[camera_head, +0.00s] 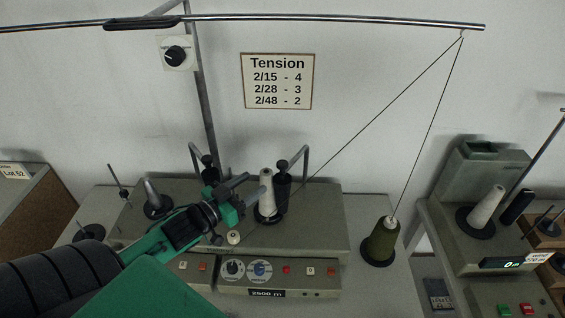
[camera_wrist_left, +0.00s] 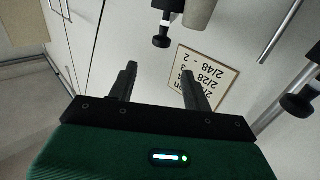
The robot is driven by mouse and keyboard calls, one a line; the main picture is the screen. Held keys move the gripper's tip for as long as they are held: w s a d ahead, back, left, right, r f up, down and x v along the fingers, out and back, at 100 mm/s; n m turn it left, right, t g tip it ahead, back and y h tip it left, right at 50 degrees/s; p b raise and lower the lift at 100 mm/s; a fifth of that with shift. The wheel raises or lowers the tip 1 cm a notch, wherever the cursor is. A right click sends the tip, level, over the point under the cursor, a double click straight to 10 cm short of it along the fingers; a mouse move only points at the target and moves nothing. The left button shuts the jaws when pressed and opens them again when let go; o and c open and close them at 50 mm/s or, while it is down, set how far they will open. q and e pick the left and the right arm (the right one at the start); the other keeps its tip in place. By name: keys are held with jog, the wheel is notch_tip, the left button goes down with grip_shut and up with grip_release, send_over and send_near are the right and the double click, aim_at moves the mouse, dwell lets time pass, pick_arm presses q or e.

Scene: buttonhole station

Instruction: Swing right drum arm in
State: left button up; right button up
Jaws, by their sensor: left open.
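The right drum arm (camera_head: 304,158) is a bent grey bar at the back of the winder, with a black knob and black drum (camera_head: 283,190) hanging from it. A pale cone (camera_head: 266,178) stands just left of that drum on a black base. My left gripper (camera_head: 256,183) is open, at the cone's left side in the head view; I cannot tell whether they touch. In the left wrist view the open fingers (camera_wrist_left: 159,70) have nothing between them; a black knob (camera_wrist_left: 161,40), seemingly the right arm's, shows beyond them. My right gripper is not in view.
The left drum arm (camera_head: 194,158) stands close behind my left arm. A green yarn cone (camera_head: 380,243) stands right of the winder, its thread running up to the overhead rod (camera_head: 330,18). A tension sign (camera_head: 278,81) hangs on the wall. Another machine (camera_head: 480,170) is at right.

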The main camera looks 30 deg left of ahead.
aim_at(279, 165)
pick_arm(q)
jog(key=w+p, duration=0.1)
jog(key=w, duration=0.2)
jog(key=w+d+p, duration=0.1)
jog(key=w, duration=0.3)
jog(key=w+d+p, duration=0.1)
jog(key=w, duration=0.2)
jog(key=shift+w+p, duration=0.3)
jog(key=shift+w, duration=0.1)
jog(key=shift+w+d, duration=0.15)
jog(key=shift+w, duration=0.5)
jog(key=shift+f, duration=0.1)
grip_shut()
jog(key=shift+d, duration=0.1)
